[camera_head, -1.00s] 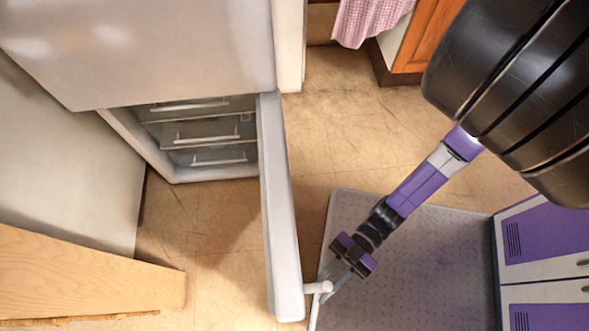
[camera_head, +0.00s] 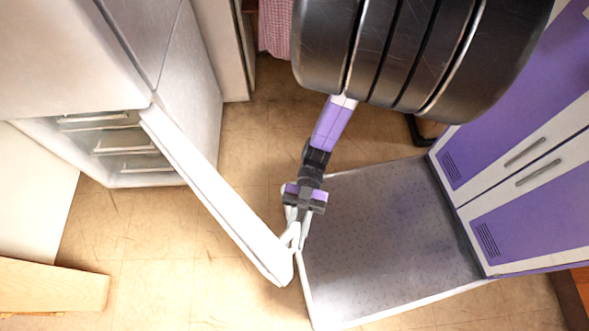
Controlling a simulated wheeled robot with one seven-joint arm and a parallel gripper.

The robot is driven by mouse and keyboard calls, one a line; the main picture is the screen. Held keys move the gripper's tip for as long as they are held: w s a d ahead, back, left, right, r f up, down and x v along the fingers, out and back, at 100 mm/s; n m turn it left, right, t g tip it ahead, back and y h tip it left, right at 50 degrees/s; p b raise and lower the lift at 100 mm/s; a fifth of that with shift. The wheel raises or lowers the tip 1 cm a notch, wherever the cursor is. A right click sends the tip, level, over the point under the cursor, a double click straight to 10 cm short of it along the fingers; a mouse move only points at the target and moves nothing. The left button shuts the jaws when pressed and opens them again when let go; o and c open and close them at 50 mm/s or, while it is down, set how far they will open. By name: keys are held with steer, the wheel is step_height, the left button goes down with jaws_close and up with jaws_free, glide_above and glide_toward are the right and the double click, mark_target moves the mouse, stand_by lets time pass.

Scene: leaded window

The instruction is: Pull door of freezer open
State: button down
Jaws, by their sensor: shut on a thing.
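The freezer door (camera_head: 215,198) is the lower door of a white fridge-freezer (camera_head: 205,95) at the left. It stands wide open, swung out from the body, and several drawers (camera_head: 125,145) show inside the freezer. The door's white handle (camera_head: 291,236) is near its free end. My gripper (camera_head: 297,235) is at that end and shut on the handle. The fingers hide part of the handle.
My purple and grey base (camera_head: 390,235) lies just right of the door's free end, with a very small gap or contact; I cannot tell which. A wooden panel (camera_head: 50,287) is at the lower left.

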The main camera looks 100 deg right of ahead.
steer(key=shift+s+d, duration=0.35)
steer(key=shift+s, duration=0.05)
steer(key=c, duration=1.3)
jaws_free()
steer(key=shift+d, duration=0.15)
steer(key=v, duration=0.7)
steer(key=shift+s+d, duration=0.2)
steer(key=shift+d, duration=0.05)
steer(key=shift+s, duration=0.1)
